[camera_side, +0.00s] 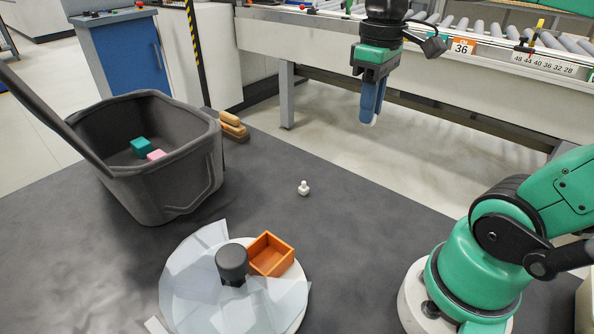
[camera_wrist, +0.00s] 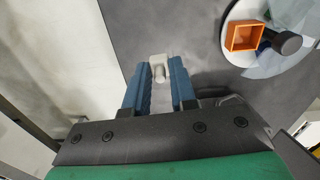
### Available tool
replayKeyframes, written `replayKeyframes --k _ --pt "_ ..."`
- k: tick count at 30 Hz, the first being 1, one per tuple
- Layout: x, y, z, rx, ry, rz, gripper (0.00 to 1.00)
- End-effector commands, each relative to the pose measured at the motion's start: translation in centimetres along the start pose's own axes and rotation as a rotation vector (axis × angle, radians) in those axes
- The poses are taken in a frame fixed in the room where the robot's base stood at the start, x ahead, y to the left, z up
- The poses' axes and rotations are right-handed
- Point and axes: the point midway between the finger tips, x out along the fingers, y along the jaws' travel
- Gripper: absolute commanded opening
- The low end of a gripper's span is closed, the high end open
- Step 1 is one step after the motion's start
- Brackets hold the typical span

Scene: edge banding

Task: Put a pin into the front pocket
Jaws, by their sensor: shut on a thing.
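My gripper (camera_side: 372,112) is high above the dark table's far edge, fingers pointing down. Its blue fingers are shut on a white pin (camera_wrist: 158,68), which shows between the fingertips in the wrist view. In the side view only a small white tip of this pin shows below the fingers. Another white pin (camera_side: 304,188) stands upright on the table, left of and below my gripper in the picture. A grey bin (camera_side: 170,190) with a long handle stands at the left and has a pocket-like raised panel on its side. I cannot tell which part is the front pocket.
A round white disc (camera_side: 290,318) with translucent sheets carries an orange open box (camera_side: 271,254) and a dark knob (camera_side: 232,262). A teal block (camera_side: 141,146) and pink block (camera_side: 156,155) lie in the bin. Wooden pieces (camera_side: 232,126) lie behind it. The mid table is mostly clear.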

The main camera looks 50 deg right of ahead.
Motion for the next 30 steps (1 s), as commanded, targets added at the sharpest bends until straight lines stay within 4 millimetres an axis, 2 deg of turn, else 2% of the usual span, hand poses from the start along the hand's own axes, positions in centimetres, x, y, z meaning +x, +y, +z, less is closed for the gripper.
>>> replayKeyframes --k 3,7,12,15,18,22,30 --pt "-0.4 -3.0 -2.2 -0.017 0.000 0.000 0.00" --pt "-0.7 -7.2 -4.2 -0.017 0.000 0.000 0.00" --pt "-1.0 -12.3 -5.3 -0.013 0.000 0.000 0.00" --pt "-1.1 -14.3 -5.5 -0.009 0.000 0.000 0.00" --pt "-1.1 -15.4 -5.5 -0.004 0.000 0.000 0.00" --pt "-0.4 -15.9 -5.6 0.001 0.000 0.000 0.00" --pt "2.9 -15.8 -5.6 0.001 0.000 0.000 0.00"
